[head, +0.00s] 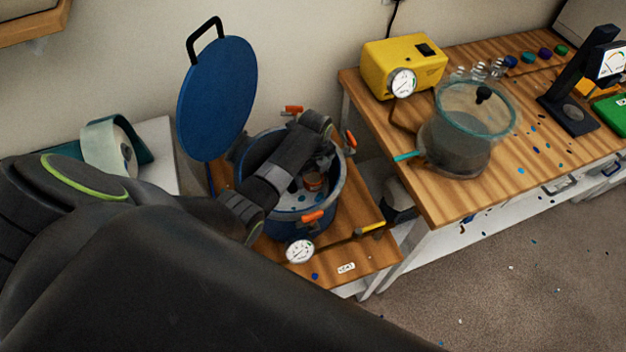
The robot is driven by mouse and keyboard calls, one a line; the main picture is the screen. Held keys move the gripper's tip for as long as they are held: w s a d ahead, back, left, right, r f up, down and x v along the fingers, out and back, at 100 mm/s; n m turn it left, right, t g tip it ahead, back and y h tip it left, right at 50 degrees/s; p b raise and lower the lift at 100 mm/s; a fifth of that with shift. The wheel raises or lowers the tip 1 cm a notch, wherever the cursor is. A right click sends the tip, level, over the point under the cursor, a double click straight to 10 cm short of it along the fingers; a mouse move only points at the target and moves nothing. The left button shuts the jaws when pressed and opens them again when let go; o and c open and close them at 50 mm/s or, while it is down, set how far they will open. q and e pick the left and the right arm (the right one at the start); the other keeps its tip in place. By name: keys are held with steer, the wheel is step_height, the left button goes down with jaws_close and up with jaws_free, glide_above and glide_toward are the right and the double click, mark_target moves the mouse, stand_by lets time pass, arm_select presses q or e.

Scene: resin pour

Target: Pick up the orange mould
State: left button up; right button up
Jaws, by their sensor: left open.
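A small orange round piece, which looks like the orange mould (313,182), sits inside the open blue pot (262,152). It is partly hidden by my gripper and arm. My left gripper (314,172) reaches down into the pot from above, with its jaws open at the orange piece. I cannot tell whether the fingers touch it. My right gripper is not in view.
The pot's blue lid (217,98) stands raised behind it. Orange clamps (312,216) and a gauge (299,250) stick out around the pot. On the right bench (440,195) are a yellow pump (403,65) and a clear chamber (462,140).

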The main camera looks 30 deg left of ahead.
arm_select(q)
steer(key=shift+f, duration=0.3)
steer(key=shift+c, duration=0.4)
steer(key=c, duration=1)
